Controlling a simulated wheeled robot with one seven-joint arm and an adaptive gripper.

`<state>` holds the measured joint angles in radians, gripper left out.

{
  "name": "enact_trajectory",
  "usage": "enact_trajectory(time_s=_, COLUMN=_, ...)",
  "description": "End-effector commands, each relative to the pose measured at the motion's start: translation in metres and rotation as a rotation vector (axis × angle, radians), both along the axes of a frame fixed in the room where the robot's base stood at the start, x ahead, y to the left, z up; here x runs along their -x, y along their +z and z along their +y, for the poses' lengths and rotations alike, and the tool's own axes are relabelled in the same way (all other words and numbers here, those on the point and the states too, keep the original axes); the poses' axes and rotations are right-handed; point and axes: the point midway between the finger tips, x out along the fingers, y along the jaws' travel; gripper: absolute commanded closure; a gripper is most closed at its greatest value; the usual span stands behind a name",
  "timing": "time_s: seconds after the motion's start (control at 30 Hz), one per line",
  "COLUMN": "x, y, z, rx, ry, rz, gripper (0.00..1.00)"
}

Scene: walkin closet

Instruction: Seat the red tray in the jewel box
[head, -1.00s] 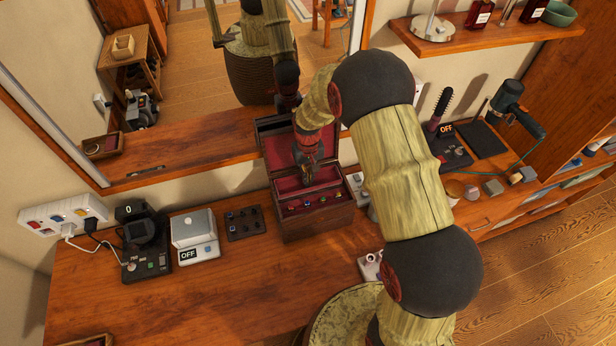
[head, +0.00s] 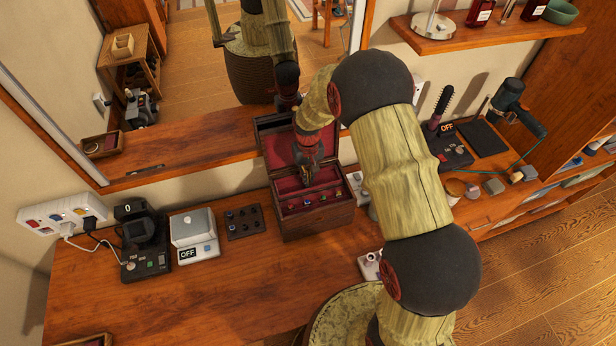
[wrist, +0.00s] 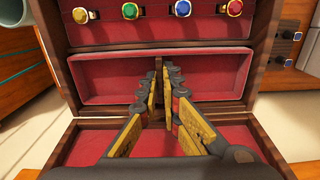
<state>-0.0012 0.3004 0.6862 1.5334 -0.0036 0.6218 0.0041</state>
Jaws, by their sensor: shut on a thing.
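The jewel box (head: 318,221) is dark wood with red lining and stands open on the counter against the mirror. It also shows in the wrist view (wrist: 263,65). The red tray (wrist: 105,78) lies between the box's side walls, beside the row of rings; it shows partly in the head view (head: 287,184). My gripper (wrist: 163,68) is closed on an upright piece at the middle of the tray, with its fingers reaching down into it. In the head view my gripper (head: 308,180) is inside the box opening. The fingers hide the tray's middle, and I cannot tell whether it sits fully down.
Several coloured rings (wrist: 129,11) stand in the front of the box. A dark ring board (head: 244,222), a scale (head: 195,238) and a black device (head: 143,245) stand to the left. The front counter (head: 240,295) is mostly clear.

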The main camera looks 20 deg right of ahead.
Motion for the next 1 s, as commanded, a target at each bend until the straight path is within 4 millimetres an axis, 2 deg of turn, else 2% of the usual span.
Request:
enact_trajectory(time_s=0.17, x=0.0, y=-0.002, z=0.0, rx=0.0, ry=0.0, rz=0.0, gripper=1.0)
enact_trajectory(time_s=0.2, x=0.0, y=-0.002, z=0.0, rx=0.0, ry=0.0, rz=0.0, gripper=0.93)
enact_trajectory(time_s=0.57, x=0.0, y=-0.002, z=0.0, rx=0.0, ry=0.0, rz=0.0, gripper=0.73)
enact_trajectory(time_s=0.87, x=0.0, y=-0.001, z=0.0, rx=0.0, ry=0.0, rz=0.0, gripper=0.73)
enact_trajectory(time_s=1.0, x=-0.001, y=0.01, z=0.0, rx=0.0, ry=0.0, rz=-0.002, gripper=0.73)
